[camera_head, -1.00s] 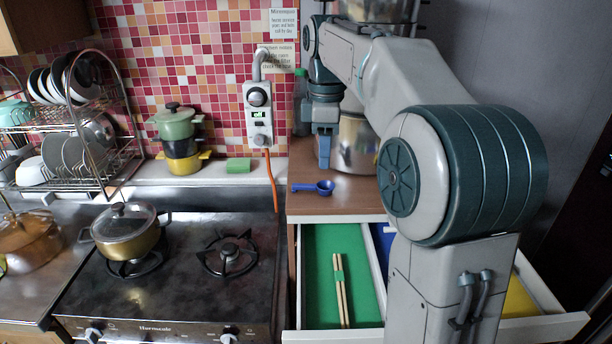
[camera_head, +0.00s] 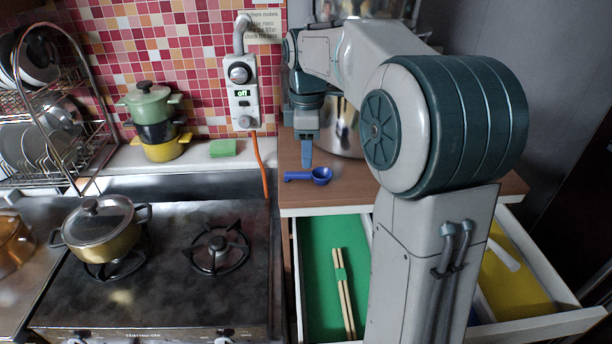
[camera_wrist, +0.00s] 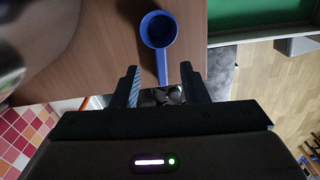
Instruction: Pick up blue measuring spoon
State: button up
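The blue measuring spoon (camera_head: 319,176) lies on the brown wooden counter, its bowl to the right and its handle to the left. It also shows in the wrist view (camera_wrist: 160,32), bowl away from my gripper and handle pointing towards it. My gripper (camera_wrist: 160,77) is open and empty, with a finger on each side of the handle's end in that view. In the head view my gripper (camera_head: 306,164) points down just above and behind the spoon's handle. I cannot tell the exact height gap.
A metal pot (camera_head: 347,135) stands behind on the counter. Below the counter's front edge an open drawer has a green section (camera_head: 317,240) holding chopsticks (camera_head: 344,290) and a yellow section (camera_head: 520,275). The stove (camera_head: 160,270) is at the left.

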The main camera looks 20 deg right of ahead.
aim_at(306, 173)
notch_tip(306, 173, down, 5)
jog(key=shift+a+f+p, duration=0.1)
jog(key=shift+a+p, duration=0.05)
jog(key=shift+p, duration=0.25)
grip_shut()
